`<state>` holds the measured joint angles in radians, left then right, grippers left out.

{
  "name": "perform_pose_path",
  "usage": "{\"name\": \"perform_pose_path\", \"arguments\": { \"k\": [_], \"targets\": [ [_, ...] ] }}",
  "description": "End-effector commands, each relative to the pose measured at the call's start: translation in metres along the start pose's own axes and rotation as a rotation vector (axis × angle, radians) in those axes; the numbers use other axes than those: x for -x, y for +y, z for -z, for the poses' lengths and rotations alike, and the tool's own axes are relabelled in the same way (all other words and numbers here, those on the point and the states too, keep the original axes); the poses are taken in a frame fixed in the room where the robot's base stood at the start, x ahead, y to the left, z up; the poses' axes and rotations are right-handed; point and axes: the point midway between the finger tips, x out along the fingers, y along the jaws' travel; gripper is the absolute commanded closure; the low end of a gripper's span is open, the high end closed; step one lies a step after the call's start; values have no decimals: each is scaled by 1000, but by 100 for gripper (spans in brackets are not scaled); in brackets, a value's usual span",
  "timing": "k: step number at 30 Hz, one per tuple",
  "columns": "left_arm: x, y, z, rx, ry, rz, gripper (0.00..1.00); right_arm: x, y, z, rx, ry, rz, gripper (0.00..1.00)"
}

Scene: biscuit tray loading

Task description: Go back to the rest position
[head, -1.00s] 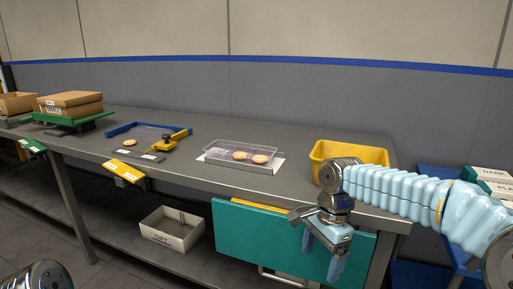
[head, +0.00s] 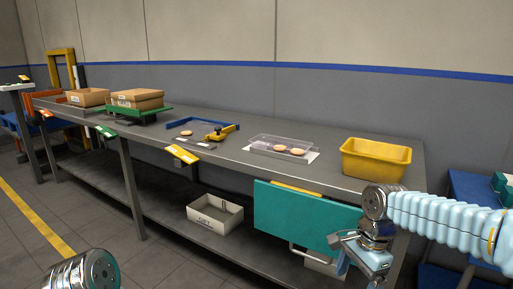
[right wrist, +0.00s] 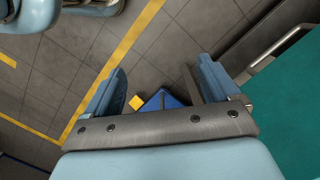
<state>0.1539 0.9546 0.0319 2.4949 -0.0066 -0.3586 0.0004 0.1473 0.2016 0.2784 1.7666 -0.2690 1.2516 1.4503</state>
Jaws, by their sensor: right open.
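My right gripper (head: 358,268) hangs in front of the workbench at the lower right of the head view, below the level of the table top. The right arm comes in from the right edge in a pale blue sleeve. On the left, only a round metal joint of my left arm shows at the bottom edge; the left gripper is out of the picture.
The workbench (head: 240,165) holds a clear tray (head: 262,144) with biscuits (head: 288,150), a yellow bin (head: 376,160) and cardboard boxes (head: 137,99). A teal panel (head: 300,218) hangs at its front, close to my right gripper. A white box (head: 215,216) sits on the lower shelf. Floor at the left is clear.

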Motion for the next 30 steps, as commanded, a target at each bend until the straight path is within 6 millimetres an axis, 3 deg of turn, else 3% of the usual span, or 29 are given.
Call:
{"name": "perform_pose_path", "arguments": {
  "k": [8,14,17,20,21,24,27,30],
  "targets": [
    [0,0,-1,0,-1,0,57,-62,-15,-9,157,-59,22,11],
    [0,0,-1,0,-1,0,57,-139,-22,-24,343,-123,67,11],
    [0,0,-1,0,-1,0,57,-192,-17,-38,465,-159,102,11],
    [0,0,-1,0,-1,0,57,-260,2,-59,620,-189,150,11],
    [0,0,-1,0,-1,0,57,-288,14,-68,690,-194,171,11],
    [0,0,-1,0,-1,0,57,-343,52,-88,850,-174,215,11],
    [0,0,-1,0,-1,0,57,-373,84,-99,971,-137,233,11],
    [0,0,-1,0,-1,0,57,-387,104,-103,1047,-103,237,11]
  ]
}}
